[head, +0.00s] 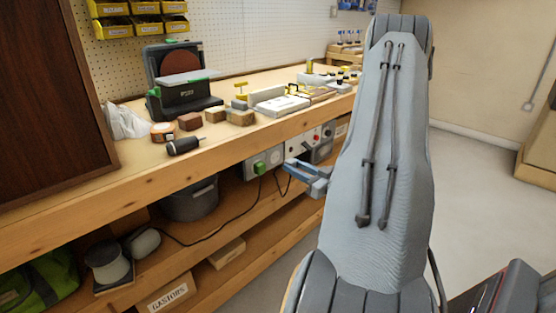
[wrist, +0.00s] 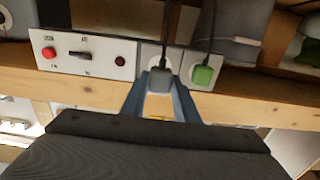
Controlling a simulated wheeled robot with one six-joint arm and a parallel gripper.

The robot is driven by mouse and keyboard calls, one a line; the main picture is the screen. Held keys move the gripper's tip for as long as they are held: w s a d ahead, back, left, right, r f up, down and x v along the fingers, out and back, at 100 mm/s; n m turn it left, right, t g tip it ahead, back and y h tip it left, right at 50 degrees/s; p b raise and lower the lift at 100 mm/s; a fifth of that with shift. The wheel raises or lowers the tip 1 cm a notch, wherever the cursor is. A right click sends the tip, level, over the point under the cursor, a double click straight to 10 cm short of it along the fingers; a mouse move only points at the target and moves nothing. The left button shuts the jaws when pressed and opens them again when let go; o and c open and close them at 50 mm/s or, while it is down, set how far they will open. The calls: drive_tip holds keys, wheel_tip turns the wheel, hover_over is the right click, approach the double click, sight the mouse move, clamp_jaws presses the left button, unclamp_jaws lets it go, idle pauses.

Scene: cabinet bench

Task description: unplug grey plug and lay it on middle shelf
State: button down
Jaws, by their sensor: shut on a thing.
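The grey plug (wrist: 160,78) is at its socket plate in the wrist view, with a black cable running from it. My gripper (wrist: 160,84) has its two blue-grey fingers closed on the plug's sides. I cannot tell how deep the plug sits in the socket. In the head view my gripper (head: 294,168) reaches the panels under the bench top and hides the grey plug. The middle shelf (head: 190,233) is under the bench and holds a grey bucket (head: 191,200) and a spool (head: 107,262).
A green plug (head: 259,168) sits beside the grey one; it also shows in the wrist view (wrist: 203,75). A panel with a red button (wrist: 48,52) is on the other side. A black cable (head: 215,236) hangs over the shelf. A castors box (head: 168,296) is lower down.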

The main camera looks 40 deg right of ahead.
wheel_tip(320, 180, down, 16)
drive_tip(key=b, duration=0.7)
drive_tip(key=shift+f, duration=0.15)
idle(1.7)
drive_tip(key=shift+w, duration=0.15)
drive_tip(key=shift+w+a+b, duration=0.2)
drive_tip(key=shift+w+b, duration=0.2)
drive_tip(key=shift+w, duration=2.2)
drive_tip(key=shift+w+a+b, duration=0.25)
drive_tip(key=shift+w+b, duration=0.1)
drive_tip(key=shift+w, duration=2.3)
drive_tip(key=shift+w+a+b, duration=0.2)
drive_tip(key=shift+w+b, duration=0.2)
drive_tip(key=shift+w, duration=2.2)
drive_tip(key=shift+f, duration=0.45)
